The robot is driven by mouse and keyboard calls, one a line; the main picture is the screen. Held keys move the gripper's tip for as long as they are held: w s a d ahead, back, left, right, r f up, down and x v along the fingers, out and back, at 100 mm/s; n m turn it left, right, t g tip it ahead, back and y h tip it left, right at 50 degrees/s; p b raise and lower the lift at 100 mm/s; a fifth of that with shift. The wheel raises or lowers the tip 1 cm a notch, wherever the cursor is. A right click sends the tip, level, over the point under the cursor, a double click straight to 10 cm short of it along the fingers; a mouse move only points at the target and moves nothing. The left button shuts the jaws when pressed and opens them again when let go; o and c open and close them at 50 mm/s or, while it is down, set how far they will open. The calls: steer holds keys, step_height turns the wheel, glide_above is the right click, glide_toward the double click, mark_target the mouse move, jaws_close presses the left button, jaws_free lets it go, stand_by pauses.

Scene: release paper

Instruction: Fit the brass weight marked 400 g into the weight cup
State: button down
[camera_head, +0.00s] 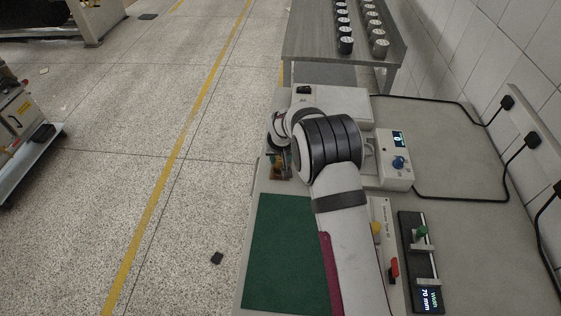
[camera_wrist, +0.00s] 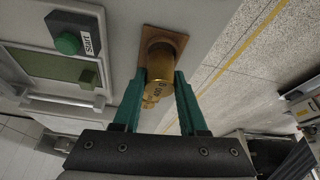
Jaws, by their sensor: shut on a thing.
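The brass weight (camera_wrist: 159,63) shows in the wrist view, with "400" readable upside down on its side. My gripper (camera_wrist: 161,76) has its two green fingers shut on the weight, one on each side. Beyond the weight is a brown square block (camera_wrist: 178,37); the weight overlaps it, and I cannot tell whether they touch. In the head view my arm hides most of the gripper, and only a small brown and green patch shows to its left. I cannot make out the weight cup for certain.
A machine with a green Start button (camera_wrist: 68,43) is beside the gripper. In the head view are a device with a blue knob (camera_head: 399,162), a green mat (camera_head: 285,250), a slider unit (camera_head: 420,262), black cables and a back table (camera_head: 318,40) with rows of cylinders.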

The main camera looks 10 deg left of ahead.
steer(key=r, duration=0.3)
steer(key=shift+d+r, duration=0.15)
steer(key=shift+d, duration=0.25)
steer(key=d+r+m+h, duration=0.1)
steer(key=d+r, duration=0.3)
steer(key=d, duration=0.7)
steer(key=s+d+r+m, duration=0.15)
steer(key=d+r, duration=0.25)
steer(key=d, duration=0.7)
steer(key=d+r+m+h, duration=0.15)
steer(key=d+r, duration=0.25)
steer(key=d, duration=0.7)
steer(key=shift+m+y, duration=0.3)
steer(key=shift+y, duration=0.05)
steer(key=w+a+f, duration=0.2)
steer(key=a, duration=0.1)
steer(key=w+a+f, duration=0.2)
steer(key=w, duration=0.1)
steer(key=w+a+f, duration=0.2)
steer(key=a+f, duration=0.1)
steer(key=shift+w+a, duration=0.15)
steer(key=shift+a, duration=0.15)
step_height(320, 180, down, 4)
steer(key=shift+w+a, duration=0.1)
steer(key=shift+f, duration=0.15)
steer(key=shift+c, duration=2.2)
jaws_free()
